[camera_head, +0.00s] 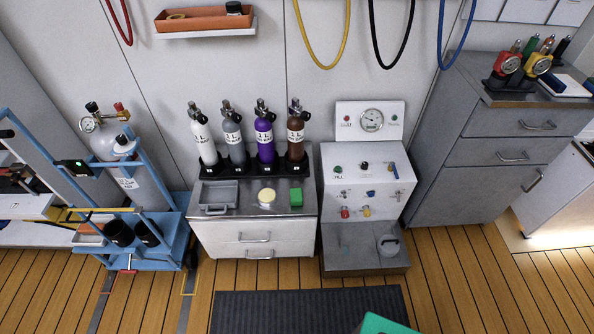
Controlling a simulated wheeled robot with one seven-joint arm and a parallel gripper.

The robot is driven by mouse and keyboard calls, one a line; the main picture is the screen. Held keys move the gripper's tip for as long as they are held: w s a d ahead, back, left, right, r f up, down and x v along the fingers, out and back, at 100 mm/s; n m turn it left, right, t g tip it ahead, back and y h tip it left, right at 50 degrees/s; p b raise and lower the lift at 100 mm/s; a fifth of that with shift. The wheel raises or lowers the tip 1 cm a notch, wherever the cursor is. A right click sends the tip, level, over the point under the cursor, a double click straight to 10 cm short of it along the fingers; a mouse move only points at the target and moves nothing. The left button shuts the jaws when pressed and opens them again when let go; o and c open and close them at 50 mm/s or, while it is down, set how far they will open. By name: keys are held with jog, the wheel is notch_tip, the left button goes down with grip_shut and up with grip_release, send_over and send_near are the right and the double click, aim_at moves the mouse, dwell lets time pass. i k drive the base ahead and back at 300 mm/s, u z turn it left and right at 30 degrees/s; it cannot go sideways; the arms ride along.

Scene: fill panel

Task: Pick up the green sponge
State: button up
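The green sponge (296,197) is a small green block. It lies on the grey top of the white drawer cabinet (230,228), near its right front corner. It is right of a round cream-coloured item (267,196) and in front of the brown bottle (296,138). Nothing covers it. My gripper is not in view. A teal shape at the bottom edge may be part of me, but I cannot tell.
Several 1 L bottles stand in a black rack (252,170) behind the sponge. A grey tray (219,197) lies left on the cabinet top. A gauge panel (368,172) stands directly right. A blue cart (150,240) with a cylinder stands left. A dark mat (300,308) covers the floor in front.

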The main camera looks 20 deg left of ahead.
aim_at(296, 194)
jog(key=u, duration=0.7)
jog(key=k, duration=0.6)
jog(key=u, duration=0.5)
